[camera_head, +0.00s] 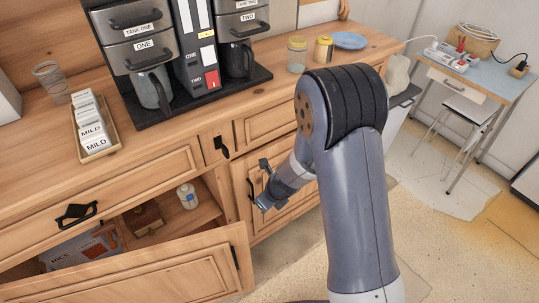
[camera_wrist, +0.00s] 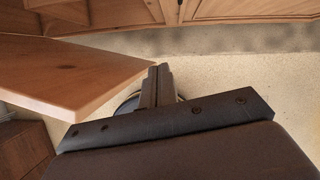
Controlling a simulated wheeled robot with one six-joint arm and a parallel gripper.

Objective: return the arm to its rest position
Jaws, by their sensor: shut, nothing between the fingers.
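My arm rises in front of the dresser in the head view and bends down to the left. My gripper (camera_head: 264,204) hangs in front of the dresser's lower doors, to the right of the open cabinet door (camera_head: 160,278). In the wrist view my gripper (camera_wrist: 158,78) shows with its fingers together and nothing between them. The edge of a wooden panel (camera_wrist: 75,70) lies just left of the fingers there. Whether they touch cannot be told.
The dresser top (camera_head: 190,130) bears a coffee machine (camera_head: 190,60), a rack of packets (camera_head: 93,128), jars (camera_head: 297,54) and a blue plate (camera_head: 350,40). The open cupboard holds a small bottle (camera_head: 188,196). Floor (camera_head: 440,235) is clear at the right, before a small table (camera_head: 500,78).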

